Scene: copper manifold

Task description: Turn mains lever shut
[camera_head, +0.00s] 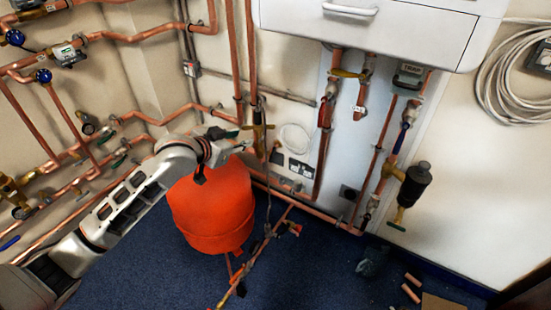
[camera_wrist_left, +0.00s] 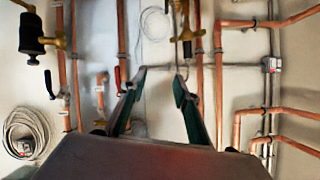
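My left gripper (camera_head: 238,139) reaches in from the left above the orange-red tank. In the left wrist view its two dark fingers (camera_wrist_left: 159,76) are apart, with nothing between them. A brass valve (camera_head: 259,132) on a vertical copper pipe is just beyond the fingertips; it also shows in the left wrist view (camera_wrist_left: 186,36). A thin dark lever-like part (camera_wrist_left: 182,68) hangs at this valve, close to one fingertip. I cannot tell whether they touch, or whether this is the mains lever. My right gripper is not in view.
The orange-red tank (camera_head: 212,208) stands below my left gripper. Copper pipes with valves and gauges line the left wall. A white boiler (camera_head: 370,28) hangs at the top. A black cylinder (camera_head: 414,185) is on pipes at the right.

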